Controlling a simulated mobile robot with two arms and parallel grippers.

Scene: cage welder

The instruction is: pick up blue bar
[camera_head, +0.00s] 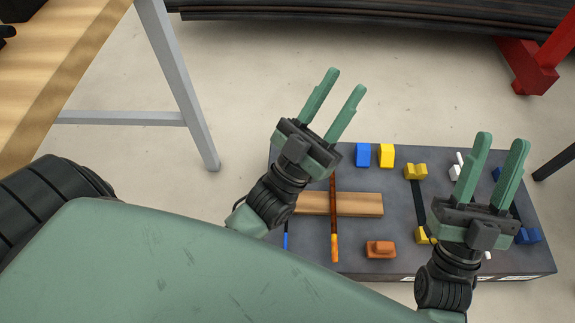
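A thin blue bar (286,237) lies near the left edge of the grey table. Only its lower part shows; my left wrist hides the rest. My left gripper (346,80) is open and empty, with its fingers pointing up the picture past the table's far edge. My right gripper (502,141) is open and empty over the right part of the table, its fingertips near the far edge.
An orange-ended bar (334,247) lies across a wooden plank (365,204). The grey table (390,235) also bears a blue block (363,155), a yellow block (387,155) and an orange-brown block (380,249). A grey metal leg (182,90) stands at left.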

